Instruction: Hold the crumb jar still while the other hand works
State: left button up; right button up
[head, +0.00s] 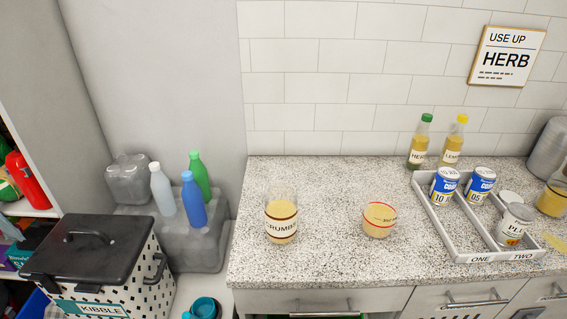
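The crumb jar (282,220) stands upright on the speckled counter (330,268), left of its middle. It is a clear jar with a label reading "CRUMB" and dark bands, and it holds a pale yellow-tan filling. A smaller clear cup (379,220) with similar yellow filling and a red line near its rim stands apart to its right. Neither of my grippers shows in the head view, and nothing is touching the jar.
A divided tray (460,251) marked ONE and TWO holds several cans at right. Two bottles (418,147) (454,145) stand behind it. A lidded kibble bin (95,265) and grey blocks with bottles are left of the counter. The counter around the jar is clear.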

aim_at(281, 198)
jog(key=z, duration=1.45)
jog(key=u, duration=1.45)
jog(key=l+u, duration=0.1)
jog(key=l, duration=0.45)
jog(key=l+u, duration=0.1)
jog(key=l, duration=0.4)
jog(key=k+l, duration=0.15)
jog(key=l, duration=0.4)
jog(key=l+u, duration=0.15)
jog(key=l, duration=0.35)
jog(key=k+l+u, duration=0.1)
jog(key=l, duration=0.45)
